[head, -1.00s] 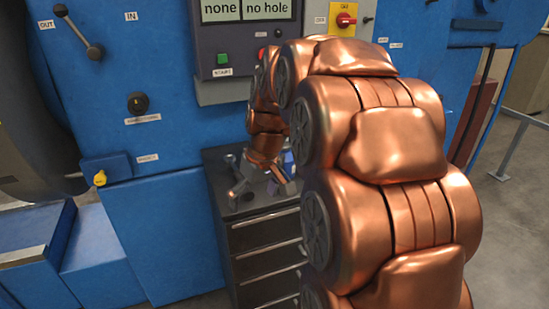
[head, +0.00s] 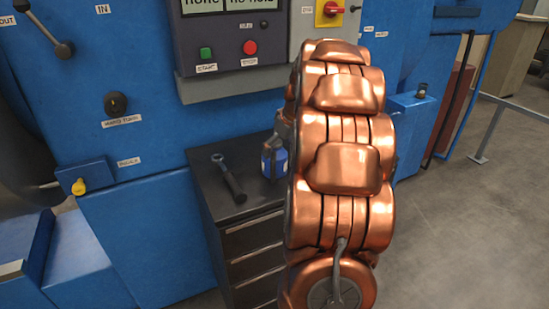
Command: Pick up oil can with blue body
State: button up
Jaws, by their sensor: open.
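The oil can with blue body (head: 275,163) stands on the dark top of the drawer cabinet, near its right side. A light patch shows on its blue side, and its right part is hidden behind my copper arm. My gripper (head: 281,128) shows only as grey parts at the left edge of the arm, just above the can. It is open, but most of it is hidden by the arm. I cannot tell whether a finger touches the can.
A dark-handled tool (head: 229,180) lies on the cabinet top (head: 208,190), left of the can. The blue machine (head: 150,215) rises behind the cabinet, with a control panel (head: 235,30) above. Open floor lies to the right.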

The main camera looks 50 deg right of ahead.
jog(key=shift+w+p+x, duration=0.25)
jog(key=shift+p+x, duration=0.65)
jog(key=shift+x, duration=1.45)
jog(key=shift+r, duration=0.1)
jog(key=c, duration=1.3)
